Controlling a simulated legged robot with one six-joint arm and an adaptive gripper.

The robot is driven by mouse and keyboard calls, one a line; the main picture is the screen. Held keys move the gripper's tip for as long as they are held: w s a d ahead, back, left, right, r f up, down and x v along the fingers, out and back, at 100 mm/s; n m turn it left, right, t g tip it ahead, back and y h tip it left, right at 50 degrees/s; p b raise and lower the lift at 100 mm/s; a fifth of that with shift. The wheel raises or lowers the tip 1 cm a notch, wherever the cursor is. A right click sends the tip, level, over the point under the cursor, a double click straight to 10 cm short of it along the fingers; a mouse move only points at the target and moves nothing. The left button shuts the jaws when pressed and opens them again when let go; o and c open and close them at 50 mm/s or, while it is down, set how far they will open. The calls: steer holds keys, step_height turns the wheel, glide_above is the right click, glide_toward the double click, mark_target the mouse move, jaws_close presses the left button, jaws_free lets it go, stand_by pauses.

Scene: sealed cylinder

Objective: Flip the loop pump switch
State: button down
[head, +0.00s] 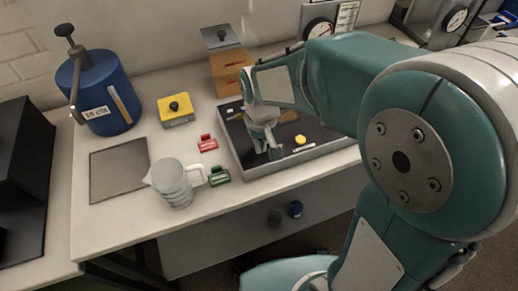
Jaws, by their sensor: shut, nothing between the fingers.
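A dark panel (318,131) in a grey raised frame lies on the bench at the centre of the head view. A yellow knob (300,140) and small pale marks show on it. My gripper (270,152) points down over the left part of this panel, shut and empty. It hides part of the panel, and I cannot tell whether it touches the surface. A yellow box (178,112) with a black knob on top stands to the left. No readable label shows which control is the loop pump switch.
A blue canister (98,95) stands at the back left. A ridged grey jug (173,184), a red clip-like piece (207,143) and a green one (218,177) are left of the panel. An orange box (229,74) and gauge (319,30) stand behind. A flat grey plate (118,171) lies at left.

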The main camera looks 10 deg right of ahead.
mark_target(263, 154)
steer(key=shift+f, duration=0.6)
stand_by(0.3)
steer(key=shift+r, duration=3.55)
steer(key=shift+s+d+r, duration=0.2)
steer(key=shift+d+r, duration=0.05)
steer(key=shift+d, duration=0.05)
steer(key=s+d+r+m+t, duration=0.3)
steer(key=s+d+r+t, duration=0.2)
steer(key=s+d, duration=0.5)
steer(key=shift+s+r+t, duration=0.3)
steer(key=shift+s+r, duration=0.45)
steer(key=shift+s, duration=0.4)
steer(key=shift+d, duration=0.1)
